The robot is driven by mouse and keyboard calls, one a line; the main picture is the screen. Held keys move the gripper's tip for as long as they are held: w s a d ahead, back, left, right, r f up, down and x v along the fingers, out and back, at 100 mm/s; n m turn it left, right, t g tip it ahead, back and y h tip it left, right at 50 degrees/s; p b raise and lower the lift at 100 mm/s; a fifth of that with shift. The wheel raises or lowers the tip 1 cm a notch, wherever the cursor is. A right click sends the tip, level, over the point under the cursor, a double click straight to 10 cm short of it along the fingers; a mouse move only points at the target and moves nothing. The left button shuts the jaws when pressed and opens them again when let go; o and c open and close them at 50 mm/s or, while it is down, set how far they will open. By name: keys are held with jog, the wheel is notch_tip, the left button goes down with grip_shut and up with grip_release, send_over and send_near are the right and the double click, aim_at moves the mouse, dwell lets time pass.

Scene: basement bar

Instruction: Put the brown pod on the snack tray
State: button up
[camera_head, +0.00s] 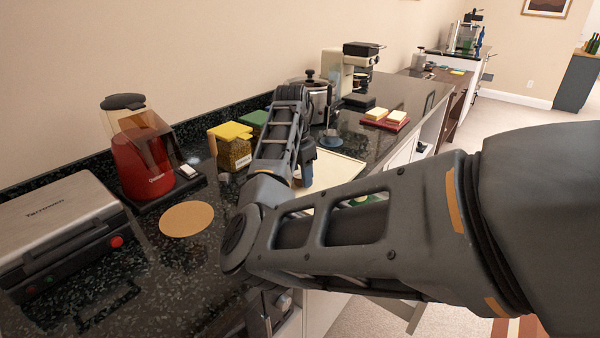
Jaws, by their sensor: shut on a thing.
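My arm reaches in from the right and bends over the counter. My gripper (307,167) shows only in part behind my forearm, low over a cream flat board or tray (343,172). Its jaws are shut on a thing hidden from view. I cannot make out the brown pod anywhere. The cream board is partly covered by my arm. A dark red tray (402,125) with pale yellow-topped blocks (376,114) on it lies further back. I cannot tell which of these two is the snack tray.
A red blender (140,165), a round tan mat (187,219) and a steel grill (60,220) are at the left. A blue-grey cup (331,138) and coffee machines (340,75) stand behind.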

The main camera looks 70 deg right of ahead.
aim_at(296, 176)
jog(key=shift+f, duration=0.15)
jog(key=o, duration=1)
jog(key=r, duration=0.4)
jog(key=a+r, duration=0.1)
jog(key=r, duration=0.7)
jog(key=shift+w+a+r, duration=0.1)
jog(key=shift+w+a, duration=0.05)
jog(key=shift+w, duration=0.15)
